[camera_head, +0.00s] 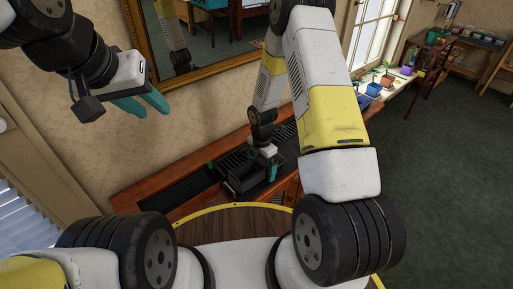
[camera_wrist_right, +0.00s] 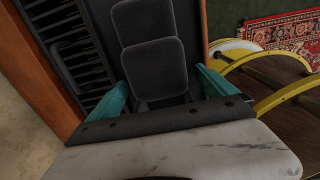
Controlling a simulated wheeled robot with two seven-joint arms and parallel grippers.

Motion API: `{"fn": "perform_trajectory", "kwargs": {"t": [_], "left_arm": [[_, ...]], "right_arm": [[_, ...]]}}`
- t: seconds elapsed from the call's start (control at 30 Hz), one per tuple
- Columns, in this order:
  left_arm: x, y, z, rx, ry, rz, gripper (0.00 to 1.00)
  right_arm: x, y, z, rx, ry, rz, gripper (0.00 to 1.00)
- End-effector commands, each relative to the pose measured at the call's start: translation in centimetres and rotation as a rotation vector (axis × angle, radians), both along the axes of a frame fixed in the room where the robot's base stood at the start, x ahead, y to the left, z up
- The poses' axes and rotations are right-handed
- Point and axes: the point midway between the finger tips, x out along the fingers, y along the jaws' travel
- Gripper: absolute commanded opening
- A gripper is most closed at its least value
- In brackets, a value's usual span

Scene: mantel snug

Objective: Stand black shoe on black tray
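My left gripper (camera_head: 150,110) is raised in front of the wallpapered wall at upper left, its teal fingers apart and empty. My right gripper (camera_head: 268,168) is low over the wooden surface, beside a dark tray-like box (camera_head: 238,186). In the right wrist view, my right gripper (camera_wrist_right: 163,78) has its teal fingers spread apart. A dark grey, rounded two-part object (camera_wrist_right: 152,68) lies between and beyond them, with a gap at the right finger. I cannot tell for certain whether it is the black shoe. A dark flat surface, possibly the black tray, lies beneath it.
The wooden cabinet top (camera_head: 140,187) runs along the wall and carries black slatted grilles (camera_head: 172,194). A large framed mirror (camera_head: 205,38) hangs above. Potted plants (camera_head: 373,88) stand on the sill at right. Green carpet (camera_head: 440,170) is open at right.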

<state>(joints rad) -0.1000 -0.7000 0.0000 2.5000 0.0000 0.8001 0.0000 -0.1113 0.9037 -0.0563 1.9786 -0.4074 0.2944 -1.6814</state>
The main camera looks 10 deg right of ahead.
Motion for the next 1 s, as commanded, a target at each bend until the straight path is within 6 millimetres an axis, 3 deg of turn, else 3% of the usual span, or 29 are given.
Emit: {"fn": "perform_trajectory", "kwargs": {"t": [0.23,0.37,0.8,1.0], "left_arm": [[0.0,0.0,0.0,0.0,0.0,0.0,0.34],[0.0,0.0,0.0,0.0,0.0,0.0,0.34],[0.0,0.0,0.0,0.0,0.0,0.0,0.34],[0.0,0.0,0.0,0.0,0.0,0.0,0.34]], "right_arm": [[0.0,0.0,0.1,0.0,0.0,0.0,0.95],[0.1,0.0,1.1,0.002,-0.003,-0.001,0.95],[0.1,0.0,9.9,0.001,-0.003,-0.002,0.95],[0.0,0.0,12.0,0.0,-0.002,-0.003,0.95]]}}
